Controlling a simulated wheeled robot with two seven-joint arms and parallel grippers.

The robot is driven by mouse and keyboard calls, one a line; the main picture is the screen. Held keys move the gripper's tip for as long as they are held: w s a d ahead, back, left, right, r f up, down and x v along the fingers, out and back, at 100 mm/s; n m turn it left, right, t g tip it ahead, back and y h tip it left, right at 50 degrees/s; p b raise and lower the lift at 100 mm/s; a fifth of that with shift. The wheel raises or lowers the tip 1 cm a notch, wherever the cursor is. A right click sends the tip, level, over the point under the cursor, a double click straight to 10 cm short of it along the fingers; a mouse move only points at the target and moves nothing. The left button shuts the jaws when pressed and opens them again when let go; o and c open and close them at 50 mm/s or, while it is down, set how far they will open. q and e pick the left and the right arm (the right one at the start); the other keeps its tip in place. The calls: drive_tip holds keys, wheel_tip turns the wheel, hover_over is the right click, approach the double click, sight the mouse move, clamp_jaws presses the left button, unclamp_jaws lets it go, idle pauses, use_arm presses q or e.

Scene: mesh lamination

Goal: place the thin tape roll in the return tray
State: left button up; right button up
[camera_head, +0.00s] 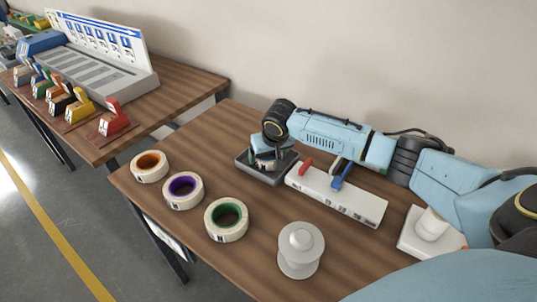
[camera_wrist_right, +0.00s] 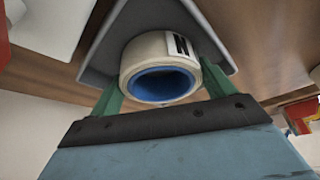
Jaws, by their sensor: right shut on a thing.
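A cream tape roll with a blue core (camera_wrist_right: 160,66) is held between the green fingers of my right gripper (camera_wrist_right: 160,88) in the right wrist view. In the head view my right gripper (camera_head: 268,156) points down at the grey tray (camera_head: 262,179), with its fingers low inside the tray's outline. The grey tray also shows behind the roll in the right wrist view (camera_wrist_right: 103,48). The held roll is mostly hidden in the head view, and I cannot tell whether it touches the tray floor. My left gripper is not in view.
Tape rolls with orange (camera_head: 150,167), purple (camera_head: 183,191) and green (camera_head: 226,220) cores stand at the table's left. A white spool (camera_head: 300,250) is in front. A white block with red and blue pieces (camera_head: 337,195) sits right of the tray. Another table (camera_head: 180,85) is behind left.

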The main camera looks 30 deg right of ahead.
drive_tip(key=o, duration=1.1)
drive_tip(key=shift+f, duration=0.1)
drive_tip(key=p+v, duration=0.2)
drive_tip(key=v, duration=1)
